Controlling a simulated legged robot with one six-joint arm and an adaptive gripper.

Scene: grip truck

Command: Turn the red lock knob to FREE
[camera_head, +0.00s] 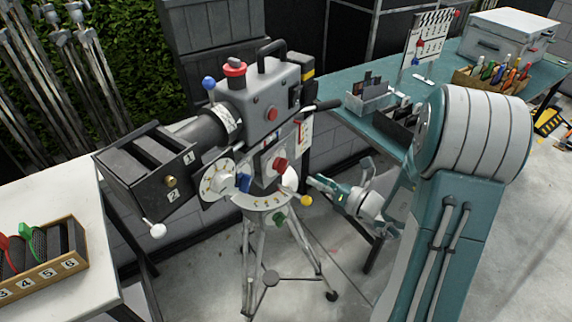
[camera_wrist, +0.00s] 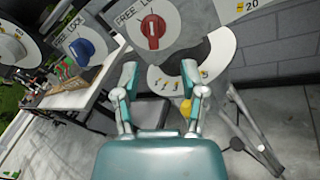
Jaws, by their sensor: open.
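The red lock knob (camera_head: 279,165) sits on a pale plate on the tripod head, below the grey camera body (camera_head: 268,100). In the wrist view the red knob (camera_wrist: 153,30) is at the top centre, under the words FREE and LOCK. Its grip bar looks roughly upright; I cannot tell which word it points to. My gripper (camera_head: 338,178) is to the right of the knob and apart from it. In the wrist view my gripper (camera_wrist: 160,68) is open and empty, its fingertips below the knob in the picture.
A blue knob (camera_wrist: 80,48) with its own FREE/LOCK plate is left of the red one. A yellow-tipped lever (camera_head: 306,201) and the round scale (camera_head: 262,202) lie below. A black handle (camera_head: 322,106) juts right above my gripper. A teal table (camera_head: 345,118) stands behind.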

